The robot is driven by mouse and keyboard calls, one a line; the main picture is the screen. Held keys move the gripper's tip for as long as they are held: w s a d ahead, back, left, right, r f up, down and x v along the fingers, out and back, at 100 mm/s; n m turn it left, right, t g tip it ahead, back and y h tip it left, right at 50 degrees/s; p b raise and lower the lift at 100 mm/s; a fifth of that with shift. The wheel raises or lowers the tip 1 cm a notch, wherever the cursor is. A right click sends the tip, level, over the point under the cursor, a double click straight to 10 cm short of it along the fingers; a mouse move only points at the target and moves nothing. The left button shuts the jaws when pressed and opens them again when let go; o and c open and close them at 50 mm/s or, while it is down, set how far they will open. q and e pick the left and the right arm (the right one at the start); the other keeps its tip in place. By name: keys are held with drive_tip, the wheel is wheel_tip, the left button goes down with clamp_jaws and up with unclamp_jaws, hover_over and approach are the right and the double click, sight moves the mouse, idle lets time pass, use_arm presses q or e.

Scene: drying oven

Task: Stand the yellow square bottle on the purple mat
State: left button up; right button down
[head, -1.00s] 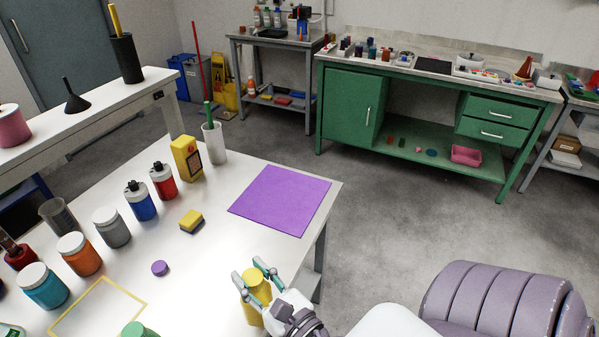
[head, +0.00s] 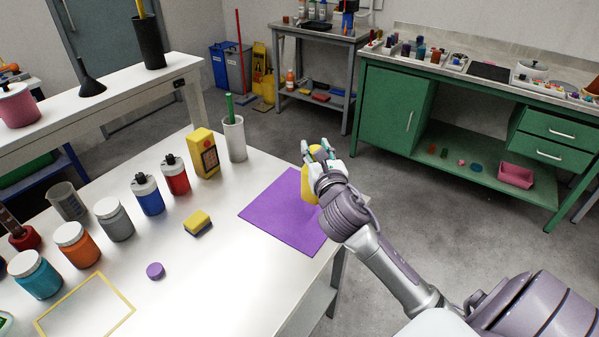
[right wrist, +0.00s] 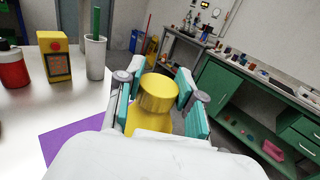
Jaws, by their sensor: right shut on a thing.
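The yellow bottle (head: 309,187) is in my right gripper (head: 318,153), over the right part of the purple mat (head: 276,215). It looks upright. In the right wrist view the yellow bottle (right wrist: 157,97) shows its round cap between the teal finger pads of the right gripper (right wrist: 160,105). The purple mat (right wrist: 66,143) shows at the lower left there. The bottle's base is partly hidden by my wrist in the head view, so I cannot tell whether it touches the mat. My left gripper is not in view.
A yellow box (head: 204,154) and a white cup with a green stick (head: 235,139) stand behind the mat's left side. A sponge (head: 198,222) and a purple disc (head: 155,271) lie left of it. Several jars and bottles line the left. The table's edge is close on the right.

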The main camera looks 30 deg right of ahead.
drive_tip(key=w+f+b, duration=0.1)
drive_tip(key=w+f, duration=0.4)
drive_tip(key=f, duration=0.2)
drive_tip(key=shift+w+a+f, duration=0.25)
drive_tip(key=shift+w+a, duration=0.15)
drive_tip(key=c, duration=0.7)
unclamp_jaws()
drive_tip(key=shift+f, duration=0.1)
drive_tip(key=b, duration=0.1)
approach(305, 179)
drive_tip(key=x, duration=0.4)
drive_tip(key=shift+w, duration=0.15)
